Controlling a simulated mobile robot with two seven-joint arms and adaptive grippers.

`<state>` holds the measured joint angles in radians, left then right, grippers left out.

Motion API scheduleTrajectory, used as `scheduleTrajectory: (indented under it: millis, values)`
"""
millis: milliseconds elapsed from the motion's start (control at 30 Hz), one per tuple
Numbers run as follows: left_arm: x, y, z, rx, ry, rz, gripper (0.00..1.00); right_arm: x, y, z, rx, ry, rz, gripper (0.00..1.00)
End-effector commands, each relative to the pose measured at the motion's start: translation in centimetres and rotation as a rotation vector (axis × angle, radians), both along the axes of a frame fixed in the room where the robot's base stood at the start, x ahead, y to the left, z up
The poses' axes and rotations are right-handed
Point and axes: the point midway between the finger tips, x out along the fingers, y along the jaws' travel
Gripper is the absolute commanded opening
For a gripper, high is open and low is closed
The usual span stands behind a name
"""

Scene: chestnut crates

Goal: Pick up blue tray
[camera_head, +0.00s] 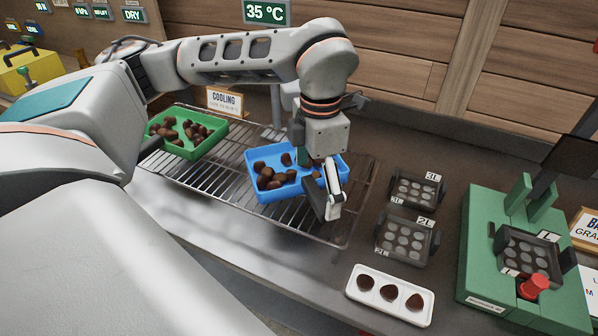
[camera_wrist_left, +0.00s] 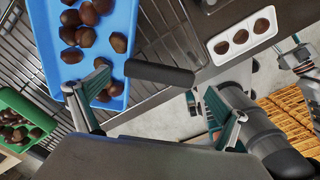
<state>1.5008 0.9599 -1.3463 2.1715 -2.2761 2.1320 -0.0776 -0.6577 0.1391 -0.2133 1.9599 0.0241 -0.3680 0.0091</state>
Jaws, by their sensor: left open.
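The blue tray (camera_head: 285,193) holds several brown chestnuts and sits on the wire rack. It also fills the upper left of the left wrist view (camera_wrist_left: 50,62). My left gripper (camera_head: 328,207) is at the tray's right end, pointing down, with its jaws apart and nothing shut between them. In the left wrist view the left gripper's fingers (camera_wrist_left: 152,100) stand apart, one overlapping the tray's edge. A dark bar (camera_wrist_left: 158,75), apparently the tray's handle, reaches out from that edge between them. Whether a finger touches it, I cannot tell. What looks like my right gripper shows partly at the right edge there.
A green tray (camera_head: 204,151) of chestnuts sits left on the rack (camera_head: 215,193). A white tray (camera_head: 389,312) with three chestnuts is at the front right. Two dark moulds, 3L (camera_head: 417,205) and 2L (camera_head: 405,256), and a green stand (camera_head: 474,250) stand to the right.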

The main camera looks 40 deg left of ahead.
Motion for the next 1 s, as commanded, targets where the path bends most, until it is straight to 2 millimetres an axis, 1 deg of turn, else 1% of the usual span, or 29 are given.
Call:
scheduleTrajectory:
  millis: [33,200,300,567,667,700,800,1000]
  values:
    - [0.0,0.0,-0.8,0.0,0.004,0.0,1.0,-0.1,0.0,-0.2,0.0,0.003,0.0,0.41]
    - [0.2,0.0,-3.3,0.0,0.004,0.0,1.0,0.0,0.0,-0.3,-0.002,0.003,0.0,0.41]
    - [0.2,0.0,-4.0,-0.001,0.003,0.0,1.0,0.3,0.0,-0.1,-0.001,-0.003,0.001,0.41]
    - [0.3,0.0,-4.2,0.0,0.001,0.0,1.0,0.8,0.0,0.5,0.001,-0.018,0.0,0.41]
    - [0.3,0.0,-4.2,0.0,0.001,0.0,0.77,0.9,0.0,0.6,0.001,-0.019,0.0,0.41]
    - [0.3,0.0,-4.2,0.0,0.001,-0.001,0.66,0.8,0.0,0.6,0.001,-0.019,0.0,0.41]
    - [0.3,0.0,-4.2,0.0,0.001,-0.001,0.43,0.8,0.0,0.6,0.0,-0.018,0.0,0.41]
    - [0.3,0.0,-4.2,-0.001,-0.001,-0.001,0.43,0.7,0.0,0.4,0.0,-0.014,0.0,0.41]
